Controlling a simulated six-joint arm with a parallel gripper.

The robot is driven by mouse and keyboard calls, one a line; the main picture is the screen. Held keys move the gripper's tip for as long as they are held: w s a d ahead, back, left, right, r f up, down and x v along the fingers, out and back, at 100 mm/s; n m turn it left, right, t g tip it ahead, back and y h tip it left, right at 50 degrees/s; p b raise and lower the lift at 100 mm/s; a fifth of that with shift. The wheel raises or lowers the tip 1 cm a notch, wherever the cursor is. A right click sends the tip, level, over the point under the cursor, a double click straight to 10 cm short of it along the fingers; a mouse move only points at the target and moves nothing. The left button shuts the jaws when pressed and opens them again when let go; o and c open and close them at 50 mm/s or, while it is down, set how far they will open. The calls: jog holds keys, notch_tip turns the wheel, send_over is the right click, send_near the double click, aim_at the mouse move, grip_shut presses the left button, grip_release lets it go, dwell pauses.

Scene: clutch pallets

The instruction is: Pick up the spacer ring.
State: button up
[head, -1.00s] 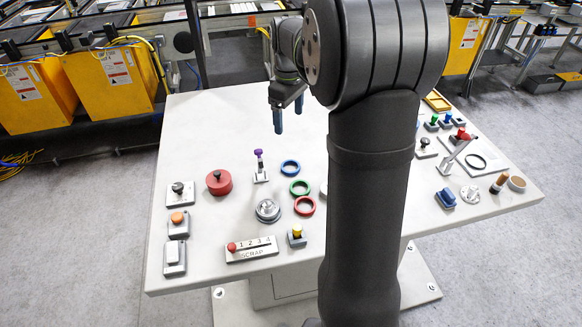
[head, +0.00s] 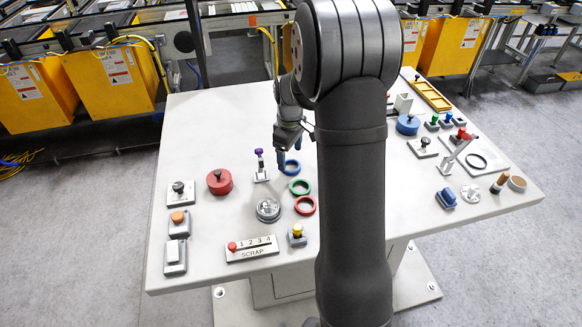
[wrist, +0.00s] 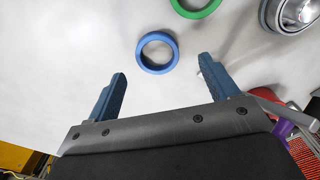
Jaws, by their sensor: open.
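Three rings lie flat on the pale table: a blue ring (head: 292,174), a green ring (head: 300,195) and a red ring (head: 305,214). The pictures do not mark which is the spacer ring. My gripper (head: 289,150) is open above the table at the blue ring, hiding part of it in the head view. In the wrist view the blue ring (wrist: 140,55) lies just ahead of and between the blue fingertips of my gripper (wrist: 162,69), with nothing held. Part of the green ring (wrist: 197,11) shows at the top edge there.
A purple-topped post (head: 260,168) stands just left of the blue ring. A round metal part (head: 268,210) sits left of the red ring. A red knobbed cylinder (head: 219,183) is farther left. A dark ring (head: 476,161) lies on a plate at right.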

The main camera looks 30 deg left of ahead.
aim_at(291, 169)
jog(key=f, duration=0.4)
jog(key=shift+w, duration=0.2)
jog(key=c, duration=1.1)
jog(key=shift+o, duration=0.2)
jog(key=shift+r, duration=0.1)
